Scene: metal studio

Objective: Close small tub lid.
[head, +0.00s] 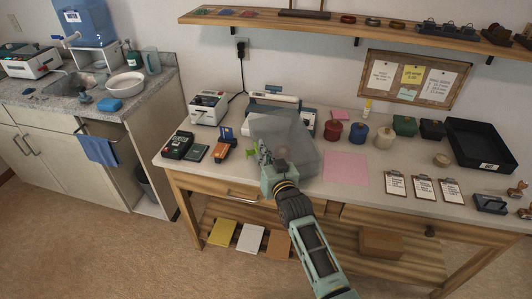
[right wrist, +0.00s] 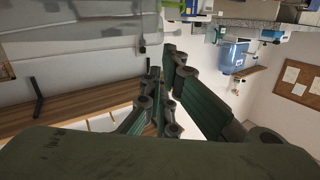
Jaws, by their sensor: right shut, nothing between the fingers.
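A translucent grey tub with its see-through lid (head: 298,135) stands on the workbench (head: 335,192), left of the pink sheet. The lid panel looks raised and tilted. My arm and gripper hide part of the tub, and I cannot make out its inside clearly. My right gripper (head: 263,153) is shut and empty at the tub's left front side; I cannot tell whether it touches. In the right wrist view its dark green fingers (right wrist: 160,98) are close together with nothing between them, and the tub is not clear there. My left gripper is not in view.
Left of the tub are a card reader (head: 178,145) and an orange device (head: 222,147). Behind it stands a white and blue machine (head: 276,98). To the right are a pink sheet (head: 345,168), a red jar (head: 333,129), a blue jar (head: 358,132) and a black tray (head: 480,145).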

